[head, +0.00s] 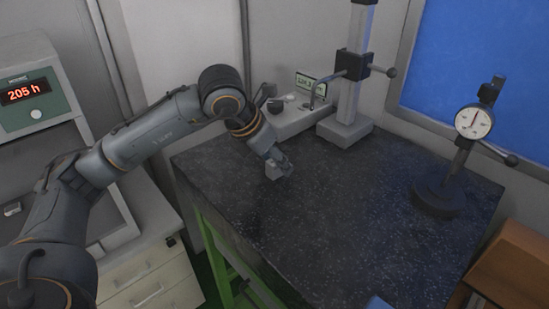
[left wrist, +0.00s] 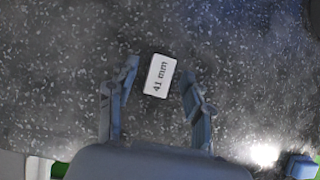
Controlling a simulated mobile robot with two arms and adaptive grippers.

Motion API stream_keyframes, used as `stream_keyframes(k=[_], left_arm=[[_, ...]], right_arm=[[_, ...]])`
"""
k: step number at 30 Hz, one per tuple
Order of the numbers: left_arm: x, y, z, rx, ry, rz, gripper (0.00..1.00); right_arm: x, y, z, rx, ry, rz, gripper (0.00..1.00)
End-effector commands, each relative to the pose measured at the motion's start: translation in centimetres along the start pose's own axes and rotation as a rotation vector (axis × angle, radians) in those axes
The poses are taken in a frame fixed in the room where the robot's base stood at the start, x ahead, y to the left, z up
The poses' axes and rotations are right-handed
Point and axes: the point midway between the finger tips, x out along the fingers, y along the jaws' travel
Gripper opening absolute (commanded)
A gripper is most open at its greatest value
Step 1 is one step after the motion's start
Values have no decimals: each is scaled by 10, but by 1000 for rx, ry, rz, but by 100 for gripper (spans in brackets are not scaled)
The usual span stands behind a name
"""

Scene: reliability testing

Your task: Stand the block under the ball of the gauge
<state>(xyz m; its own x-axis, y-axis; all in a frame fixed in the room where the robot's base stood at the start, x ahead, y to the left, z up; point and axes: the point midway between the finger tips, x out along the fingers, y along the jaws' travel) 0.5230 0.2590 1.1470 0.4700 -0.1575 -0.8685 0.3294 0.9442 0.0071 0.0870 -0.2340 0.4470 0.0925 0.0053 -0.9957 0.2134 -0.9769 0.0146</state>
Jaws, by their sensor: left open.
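A small block (left wrist: 160,76) with a white face marked "41 mm" is on the dark speckled table in the left wrist view. My left gripper (left wrist: 150,92) is open, with one finger on each side of the block and a gap at both. In the head view my left gripper (head: 282,166) is low over the table's left part, beside a small grey shape (head: 272,170) that seems to be the block. A column gauge (head: 347,95) with a digital display (head: 309,85) stands at the back. Its thin probe (head: 313,103) hangs left of the column; its ball is too small to make out clearly.
A dial indicator (head: 473,122) on a round black base (head: 438,197) stands at the table's right. A wooden box (head: 515,265) is at the lower right and a blue object (head: 378,303) at the front edge. The middle of the dark table (head: 345,215) is clear.

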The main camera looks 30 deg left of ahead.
Motion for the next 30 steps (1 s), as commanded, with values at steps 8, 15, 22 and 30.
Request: stream_keyframes(k=[8, 15, 22, 30], left_arm=[[-38, 1, 2, 0, -8, 3, 50], [-89, 1, 2, 0, -8, 3, 50], [-117, 0, 1, 0, -5, 1, 50], [-121, 0, 0, 0, -4, 1, 50]], right_arm=[[0, 1, 1, 0, -1, 2, 0], [0, 1, 1, 0, -2, 2, 0], [0, 1, 1, 0, -2, 2, 0], [0, 1, 1, 0, -2, 2, 0]])
